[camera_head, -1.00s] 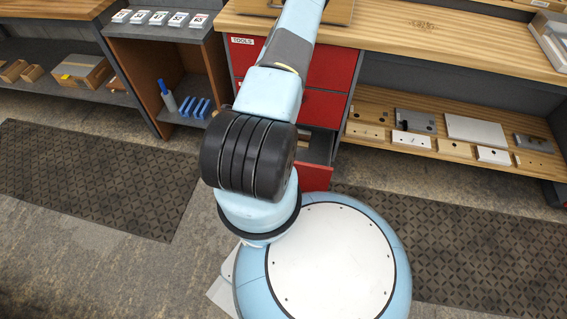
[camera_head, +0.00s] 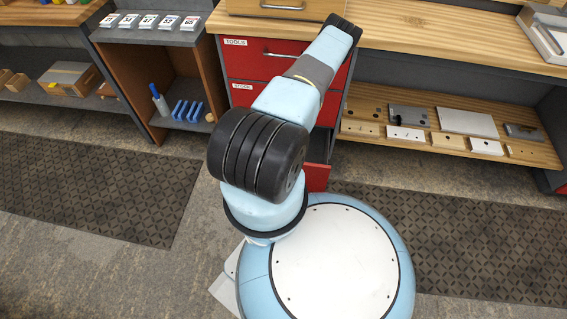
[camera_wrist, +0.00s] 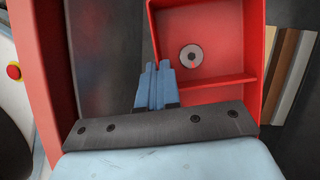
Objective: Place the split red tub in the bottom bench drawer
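The split red tub (camera_wrist: 228,45) fills the upper right of the wrist view. It has a divider and holds a round grey disc (camera_wrist: 191,56). My gripper (camera_wrist: 157,76) has its blue fingers close together at the tub's left wall and looks shut on that wall. The bottom bench drawer (camera_head: 317,177) stands open low beside my base; my arm hides most of its inside. In the wrist view its red front (camera_wrist: 42,70) is at left, with the grey drawer interior beside the tub. I cannot tell whether the tub touches the drawer floor. The head view hides my gripper and the tub.
Two upper red drawers, labelled TOOLS (camera_head: 262,60) and STOCK (camera_head: 255,94), look closed. A wooden shelf (camera_head: 350,127) with plates and blocks is to the right. A grey shelf unit (camera_head: 150,36) stands left. The dark mats (camera_head: 90,190) are clear.

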